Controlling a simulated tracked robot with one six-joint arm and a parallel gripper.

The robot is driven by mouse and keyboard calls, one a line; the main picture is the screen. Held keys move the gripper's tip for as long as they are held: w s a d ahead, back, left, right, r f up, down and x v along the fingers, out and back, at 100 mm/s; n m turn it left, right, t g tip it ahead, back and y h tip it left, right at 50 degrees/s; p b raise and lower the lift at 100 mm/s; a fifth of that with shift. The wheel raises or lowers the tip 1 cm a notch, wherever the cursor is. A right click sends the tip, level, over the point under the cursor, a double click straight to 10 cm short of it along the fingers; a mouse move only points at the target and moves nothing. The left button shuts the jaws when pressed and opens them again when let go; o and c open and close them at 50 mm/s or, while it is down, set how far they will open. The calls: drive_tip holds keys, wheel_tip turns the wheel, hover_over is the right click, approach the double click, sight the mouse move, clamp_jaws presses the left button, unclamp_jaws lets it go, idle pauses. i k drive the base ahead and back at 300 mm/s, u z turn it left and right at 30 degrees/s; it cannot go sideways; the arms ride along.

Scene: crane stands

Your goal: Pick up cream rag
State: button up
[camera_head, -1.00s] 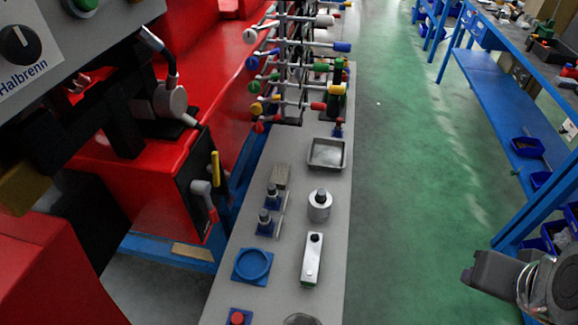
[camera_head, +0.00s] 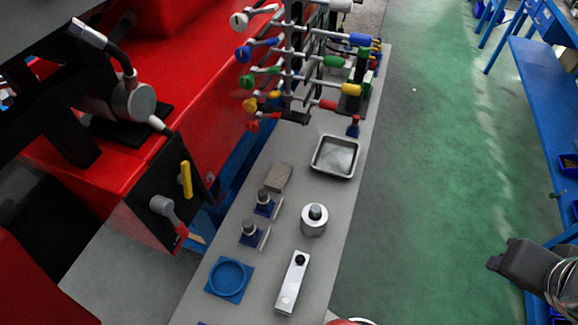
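A small beige-grey rectangular piece (camera_head: 278,177) lies flat on the grey bench top, left of the metal tray. It may be the cream rag, but its cloth texture is too small to tell. No other cream cloth is clear in view. A dark grey end part of my arm, which looks like my gripper (camera_head: 514,262), shows at the lower right edge over the floor, with cables behind it. It is well apart from the bench and the beige piece. Its fingers cannot be made out.
On the bench stand a metal tray (camera_head: 335,157), a steel cylinder (camera_head: 314,222), a silver block (camera_head: 292,284), a blue ring holder (camera_head: 229,279) and two small blue-based parts. A rack with coloured handles (camera_head: 300,75) stands behind. Red machinery borders the left; green floor (camera_head: 425,170) is open right.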

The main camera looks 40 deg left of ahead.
sight(276, 182)
drive_tip(key=i, duration=2.25)
drive_tip(key=u, duration=2.95)
